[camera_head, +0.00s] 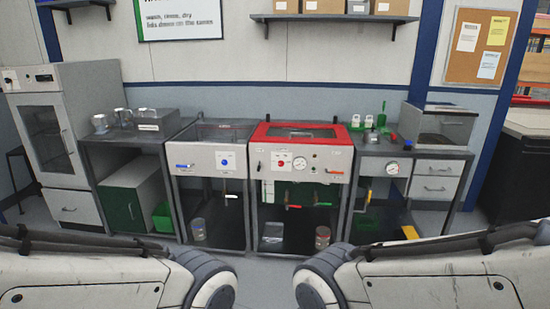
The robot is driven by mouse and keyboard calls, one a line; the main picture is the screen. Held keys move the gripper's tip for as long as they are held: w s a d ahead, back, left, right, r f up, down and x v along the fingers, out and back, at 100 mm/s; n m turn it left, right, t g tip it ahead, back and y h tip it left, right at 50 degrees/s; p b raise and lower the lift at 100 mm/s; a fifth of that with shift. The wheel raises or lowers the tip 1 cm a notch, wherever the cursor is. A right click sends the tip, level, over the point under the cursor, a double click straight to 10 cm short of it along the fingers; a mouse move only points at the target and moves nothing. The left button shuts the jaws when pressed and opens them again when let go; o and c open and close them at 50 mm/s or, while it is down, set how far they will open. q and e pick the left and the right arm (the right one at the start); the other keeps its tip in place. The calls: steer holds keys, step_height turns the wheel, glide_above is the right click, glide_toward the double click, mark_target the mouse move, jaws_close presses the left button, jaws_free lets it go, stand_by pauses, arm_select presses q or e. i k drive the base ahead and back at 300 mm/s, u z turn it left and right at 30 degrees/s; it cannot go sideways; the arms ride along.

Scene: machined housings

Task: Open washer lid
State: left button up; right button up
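Two tank units stand side by side at the middle of the bench row. One has a red top (305,125) with a dark windowed lid (300,132) that lies flat and looks shut. Its pale front panel (262,164) carries a red knob and a gauge. I cannot read which one is the washer. Only my upper arms show at the bottom corners; both grippers are out of view.
At the right are a drawer unit (434,168) and a grey box (440,125). A shelf (335,18) hangs above. Some floor shows before the units.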

mark_target(343, 139)
steer(key=z, duration=0.15)
steer(key=i, duration=2.3)
steer(key=z, duration=0.4)
steer(key=i, duration=0.75)
steer(key=u, duration=0.3)
